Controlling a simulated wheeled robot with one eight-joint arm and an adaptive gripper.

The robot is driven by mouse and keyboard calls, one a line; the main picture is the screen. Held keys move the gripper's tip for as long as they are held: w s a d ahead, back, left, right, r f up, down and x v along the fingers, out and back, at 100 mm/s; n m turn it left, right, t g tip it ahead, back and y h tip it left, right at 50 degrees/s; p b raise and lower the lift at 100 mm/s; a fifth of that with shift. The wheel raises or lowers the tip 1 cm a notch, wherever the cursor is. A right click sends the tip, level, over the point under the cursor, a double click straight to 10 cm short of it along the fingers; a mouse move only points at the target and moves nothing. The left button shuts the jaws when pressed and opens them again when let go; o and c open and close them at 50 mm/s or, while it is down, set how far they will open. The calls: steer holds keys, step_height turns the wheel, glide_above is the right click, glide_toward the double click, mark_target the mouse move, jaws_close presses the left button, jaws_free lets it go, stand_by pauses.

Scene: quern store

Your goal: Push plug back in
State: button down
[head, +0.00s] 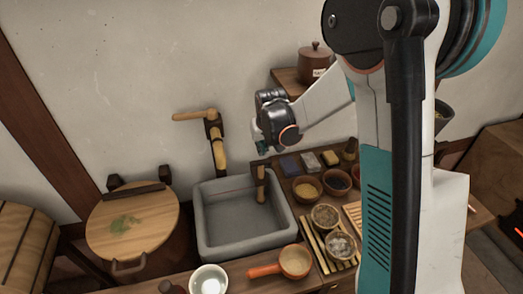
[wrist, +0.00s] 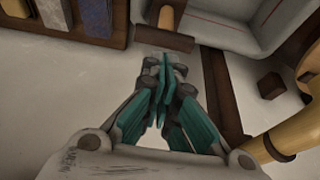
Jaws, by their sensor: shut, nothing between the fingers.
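My gripper (head: 262,146) is shut and empty, above the back right corner of the sink in the head view. Its closed teal fingers (wrist: 163,82) fill the middle of the wrist view. A tan wooden peg (head: 260,190) with a dark crosspiece stands at the sink's right side; it also shows just beyond my fingertips in the wrist view (wrist: 166,18). I see a gap between fingers and peg but cannot tell its depth. A bamboo pipe (head: 219,153) is on the wall left of my gripper. I cannot tell for certain which part is the plug.
The grey stone sink (head: 205,228) is empty. Right of it a tray holds bowls (head: 306,189) and several small blocks (head: 290,164). A ladle (head: 294,261) and white bowl (head: 209,279) stand in front. The wall is close behind.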

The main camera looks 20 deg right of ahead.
steer(key=p+v, duration=0.2)
steer(key=v, duration=0.7)
steer(key=shift+s+r, duration=0.2)
steer(key=shift+r, duration=0.05)
steer(key=s+r+t+b, duration=0.1)
steer(key=s+r, duration=0.3)
steer(key=s, duration=0.3)
steer(key=s+r+b, duration=0.1)
steer(key=s+r, duration=0.3)
steer(key=s, duration=0.2)
steer(key=s+f+t+b, duration=0.1)
steer(key=s+t, duration=0.1)
steer(key=s, duration=1.2)
steer(key=shift+s+d, duration=0.25)
